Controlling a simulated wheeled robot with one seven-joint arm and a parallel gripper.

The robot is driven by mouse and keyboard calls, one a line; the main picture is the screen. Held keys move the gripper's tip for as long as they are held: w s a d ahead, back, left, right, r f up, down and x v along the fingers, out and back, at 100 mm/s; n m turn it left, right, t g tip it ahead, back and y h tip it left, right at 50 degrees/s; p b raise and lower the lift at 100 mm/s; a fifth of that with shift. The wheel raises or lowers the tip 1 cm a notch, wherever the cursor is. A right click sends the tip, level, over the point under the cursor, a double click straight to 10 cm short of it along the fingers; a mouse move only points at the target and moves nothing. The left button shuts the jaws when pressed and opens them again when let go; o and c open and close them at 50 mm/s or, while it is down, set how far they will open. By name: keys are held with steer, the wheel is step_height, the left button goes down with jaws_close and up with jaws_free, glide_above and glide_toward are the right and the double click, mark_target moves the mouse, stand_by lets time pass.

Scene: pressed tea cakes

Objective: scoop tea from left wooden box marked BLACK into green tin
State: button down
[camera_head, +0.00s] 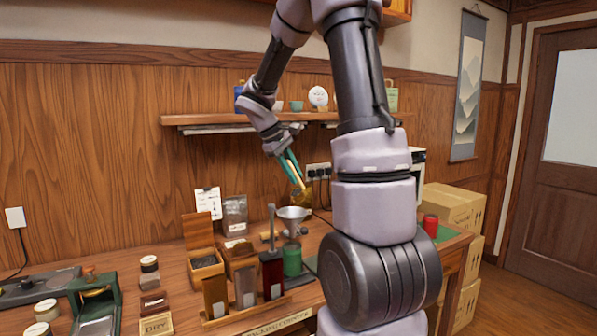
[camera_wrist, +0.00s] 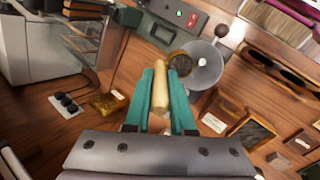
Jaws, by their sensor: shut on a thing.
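My gripper (camera_head: 289,160), with teal fingers, is shut on the pale handle of a scoop (camera_wrist: 160,90), held above the counter. In the wrist view the scoop's round bowl looks dark inside and overlaps the edge of a grey funnel (camera_wrist: 204,70). I cannot tell its height above the funnel. In the head view the funnel (camera_head: 293,213) stands above the green tin (camera_head: 292,262), below my gripper. The left wooden box (camera_head: 200,254) is open with its lid raised and dark tea (camera_head: 204,262) inside. Its marking is not readable.
A second wooden box (camera_head: 240,259) stands right of the open one, behind a rack (camera_head: 240,314) of upright pieces. A shelf (camera_head: 190,120) runs along the wall behind my gripper. My arm hides part of the counter.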

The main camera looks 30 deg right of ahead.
steer(key=a+h, duration=0.1)
steer(key=h, duration=0.1)
steer(key=a+f+h, duration=0.1)
steer(key=a+h, duration=0.1)
steer(key=h, duration=0.1)
steer(key=a+f+h, duration=0.1)
steer(key=h, duration=0.1)
steer(key=shift+a+f+t+h, duration=0.1)
steer(key=shift+a+t+h, duration=0.2)
steer(key=shift+h, duration=0.1)
steer(key=shift+a+f+h, duration=0.25)
steer(key=shift+h, duration=0.35)
steer(key=shift+a+f+h, duration=0.2)
steer(key=shift+f+h, duration=0.05)
steer(key=shift+h, duration=0.35)
